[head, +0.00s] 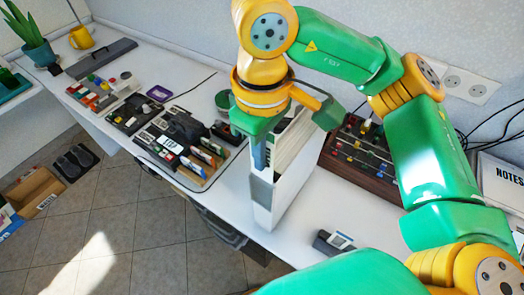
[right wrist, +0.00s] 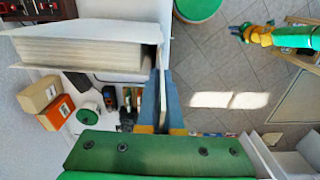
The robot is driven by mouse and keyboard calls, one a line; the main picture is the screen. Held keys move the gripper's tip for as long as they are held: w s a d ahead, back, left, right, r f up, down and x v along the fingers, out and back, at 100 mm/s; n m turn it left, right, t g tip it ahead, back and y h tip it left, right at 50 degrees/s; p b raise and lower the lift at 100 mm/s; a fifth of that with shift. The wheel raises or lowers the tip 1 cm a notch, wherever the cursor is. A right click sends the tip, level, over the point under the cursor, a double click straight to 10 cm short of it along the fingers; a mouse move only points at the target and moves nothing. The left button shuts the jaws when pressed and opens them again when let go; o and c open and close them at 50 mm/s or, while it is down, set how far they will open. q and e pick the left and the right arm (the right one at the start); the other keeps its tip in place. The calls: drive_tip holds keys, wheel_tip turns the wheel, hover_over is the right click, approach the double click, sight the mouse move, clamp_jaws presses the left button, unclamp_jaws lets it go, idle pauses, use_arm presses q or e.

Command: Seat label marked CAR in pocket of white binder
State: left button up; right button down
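The white binder (head: 292,185) stands upright on the white table, spine toward the front left, with a grey patch low on the spine. It also shows in the right wrist view (right wrist: 90,30), its page edges facing the camera. My right gripper (head: 259,158) is at the upper spine, fingers pointing down. In the right wrist view its blue fingers (right wrist: 163,90) are closed on a thin pale strip seen edge-on beside the binder. This looks like the label; no lettering can be read, so CAR is not confirmed. My left gripper (right wrist: 238,33) appears small and distant in that view; its fingers are unclear.
A dark tray (head: 190,150) of small items lies left of the binder. A brown rack (head: 365,160) stands behind it to the right. A small dark block with a white tag (head: 335,242) lies near the front edge. A NOTES box (head: 503,180) is at the far right.

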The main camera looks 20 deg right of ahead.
sight(262, 178)
drive_tip(key=shift+f, duration=0.1)
drive_tip(key=shift+f+b, duration=0.35)
drive_tip(key=shift+b, duration=0.05)
drive_tip(key=shift+f+b, duration=1.65)
drive_tip(key=shift+f, duration=0.1)
drive_tip(key=c, duration=1)
unclamp_jaws()
wheel_tip(262, 178, up, 7)
drive_tip(key=shift+r+p, duration=0.1)
drive_tip(key=shift+p, duration=0.55)
